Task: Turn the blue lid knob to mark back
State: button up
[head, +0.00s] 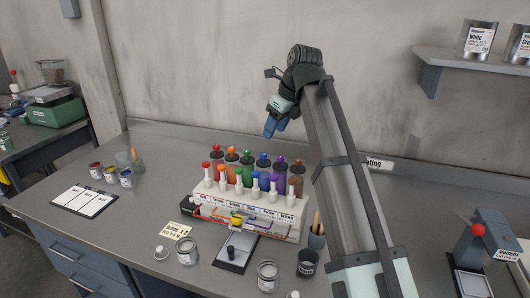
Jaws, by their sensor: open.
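The dispenser rack (270,223) stands on the grey bench with a back row of coloured canisters and a front row of white valves. The blue canister (263,166) is in the back row, between green and purple, and its blue lid knob (265,155) is on top. The knob's marks and turn position are too small to read. My gripper (271,130) is open and empty, fingers pointing down, above and apart from the blue canister.
Glass jars (186,250) and a dark pot (307,263) stand near the front. Small paint pots (111,174) and a white card (84,200) lie left. A red-knobbed press (478,232) is right.

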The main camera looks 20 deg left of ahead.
aim_at(264, 154)
jog(key=x, duration=1)
jog(key=shift+f, duration=0.2)
grip_shut()
